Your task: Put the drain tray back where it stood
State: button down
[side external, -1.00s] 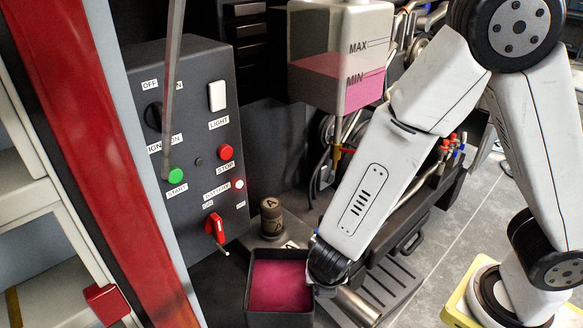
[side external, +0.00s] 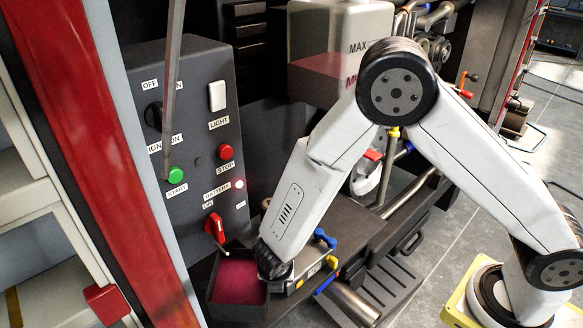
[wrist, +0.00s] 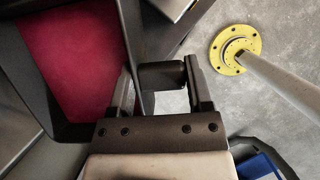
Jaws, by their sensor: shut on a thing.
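The drain tray (side external: 236,314) is a black square open box with dark red liquid (side external: 238,280) in it. It is at the bottom of the side view, below the control panel. In the wrist view the tray (wrist: 75,131) fills the left side. My gripper (side external: 268,268) is at its right edge. In the wrist view my gripper (wrist: 160,76) has its fingers on either side of the tray's short black handle (wrist: 160,75). I cannot tell whether the tray's underside touches anything.
The control panel (side external: 190,140), with its red battery key (side external: 214,227), stands just behind the tray. A tank (side external: 335,50) of pink liquid hangs above. Blue- and yellow-ended parts (side external: 325,240) lie right of my gripper. Black steps (side external: 385,285) are farther right.

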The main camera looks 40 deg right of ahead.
jog(key=shift+w+a+f, duration=0.25)
jog(key=shift+w+f, duration=0.4)
jog(key=shift+f, duration=0.1)
jog(key=shift+w+a+f, duration=0.2)
jog(key=shift+w+f, duration=0.45)
jog(key=shift+f, duration=0.05)
jog(key=shift+w+f, duration=0.2)
jog(key=shift+f, duration=0.1)
jog(key=shift+a+f, duration=0.1)
jog(key=shift+f, duration=1.4)
jog(key=shift+f, duration=0.1)
grip_release()
jog(key=shift+f, duration=0.1)
jog(key=v, duration=1.2)
